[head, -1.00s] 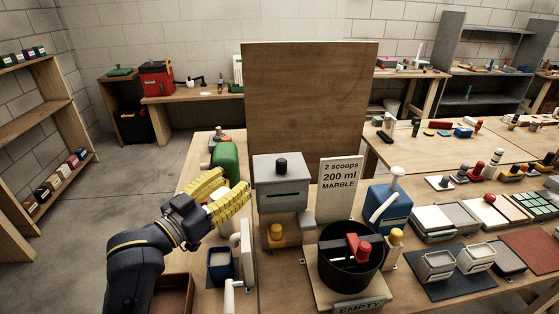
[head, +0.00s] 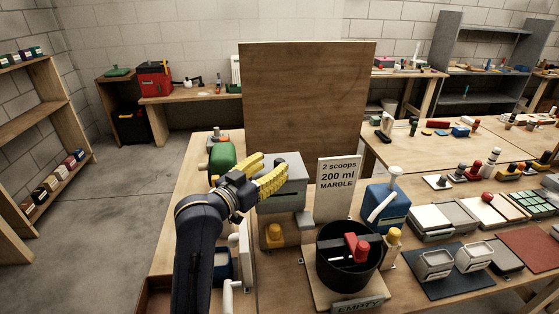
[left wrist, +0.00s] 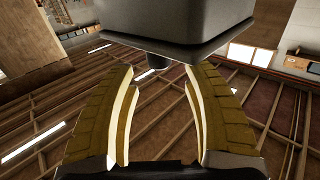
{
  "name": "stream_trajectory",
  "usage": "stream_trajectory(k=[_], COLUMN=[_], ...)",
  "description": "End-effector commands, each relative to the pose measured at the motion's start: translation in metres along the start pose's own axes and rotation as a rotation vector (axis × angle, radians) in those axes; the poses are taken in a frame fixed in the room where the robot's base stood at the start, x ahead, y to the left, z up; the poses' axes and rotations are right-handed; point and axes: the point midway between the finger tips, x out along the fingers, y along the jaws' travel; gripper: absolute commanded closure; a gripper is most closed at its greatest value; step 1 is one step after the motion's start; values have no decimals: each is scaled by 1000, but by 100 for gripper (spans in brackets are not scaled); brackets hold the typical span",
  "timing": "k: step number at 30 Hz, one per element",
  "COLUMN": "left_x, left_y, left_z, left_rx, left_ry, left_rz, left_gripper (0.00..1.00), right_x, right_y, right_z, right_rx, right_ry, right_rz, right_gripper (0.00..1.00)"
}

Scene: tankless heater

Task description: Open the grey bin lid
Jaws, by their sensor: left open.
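The grey bin (head: 287,202) stands on the near table in front of the tall wooden board, and its lid (head: 295,163) appears closed. My left gripper (head: 272,174) is at the lid's top, its yellow fingers covering the knob in the head view. In the left wrist view, the bin's grey lid (left wrist: 180,30) fills the top of the picture, inverted. The dark knob (left wrist: 157,62) shows between and just beyond the two fingertips (left wrist: 160,76), which are apart. I cannot tell whether either finger touches it. My right gripper is out of view.
A green container (head: 222,158) stands left of the bin, close to my left wrist. A sign (head: 337,185), a blue jug (head: 388,210) and a black pot (head: 340,275) stand to the right. The tall board (head: 305,95) rises behind the bin.

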Motion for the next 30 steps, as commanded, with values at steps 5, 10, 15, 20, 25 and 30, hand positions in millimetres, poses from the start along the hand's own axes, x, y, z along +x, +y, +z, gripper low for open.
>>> stream_trajectory(k=[5,10,15,20,25,30], left_x=[23,36,41,42,42,42], left_y=[0,0,0,0,0,0], left_z=[0,0,0,0,0,0], left_rx=[-2,-1,0,0,0,0], left_ry=[0,0,0,0,0,0], left_rz=[0,-1,0,-1,0,0], left_gripper=[50,50,50,50,50,70], right_x=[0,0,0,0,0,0], right_y=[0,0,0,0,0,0], right_z=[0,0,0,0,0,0], right_rx=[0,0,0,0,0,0], right_ry=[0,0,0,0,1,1], right_rz=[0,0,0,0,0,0], right_gripper=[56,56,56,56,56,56])
